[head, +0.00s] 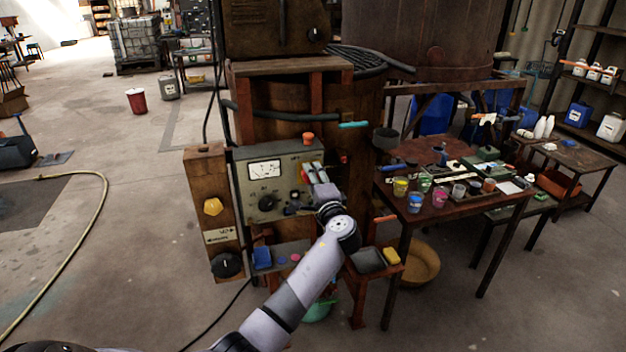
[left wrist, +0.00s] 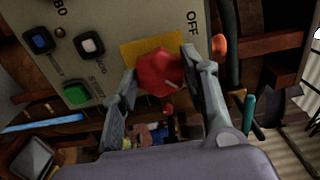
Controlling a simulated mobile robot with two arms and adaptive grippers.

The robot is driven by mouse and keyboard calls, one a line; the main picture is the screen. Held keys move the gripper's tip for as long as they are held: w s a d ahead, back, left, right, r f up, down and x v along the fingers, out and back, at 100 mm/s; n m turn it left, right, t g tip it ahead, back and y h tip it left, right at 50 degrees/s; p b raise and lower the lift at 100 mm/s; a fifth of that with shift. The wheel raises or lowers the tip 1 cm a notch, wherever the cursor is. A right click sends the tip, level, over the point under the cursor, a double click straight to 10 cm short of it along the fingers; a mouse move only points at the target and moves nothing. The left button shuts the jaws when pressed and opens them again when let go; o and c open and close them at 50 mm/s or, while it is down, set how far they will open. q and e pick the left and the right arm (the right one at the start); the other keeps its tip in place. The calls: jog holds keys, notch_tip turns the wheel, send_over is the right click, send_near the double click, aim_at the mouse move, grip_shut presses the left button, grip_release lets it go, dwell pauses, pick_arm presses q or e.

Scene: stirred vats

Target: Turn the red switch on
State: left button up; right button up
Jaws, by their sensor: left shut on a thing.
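The red switch (left wrist: 160,72) is a faceted red knob on a yellow plate (left wrist: 138,50) on the grey control panel (left wrist: 108,65), in the left wrist view. The word OFF is printed near it. My left gripper (left wrist: 158,78) has one finger on each side of the knob and is shut on it. In the head view my left gripper (head: 322,188) reaches the right part of the control panel (head: 250,205), and I cannot clearly make out the knob there. My right gripper is not in view.
Blue, white and green buttons sit beside the knob. A wooden post with a yellow knob (head: 212,207) stands left of the panel. A table (head: 440,222) with several coloured cups stands to the right. A hose (head: 90,240) lies on the open floor at left.

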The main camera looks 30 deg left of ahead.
pick_arm(q)
jog(key=o, duration=1.1)
jog(key=shift+o, duration=0.2)
jog(key=v, duration=1.2)
jog(key=shift+w+f, duration=0.1)
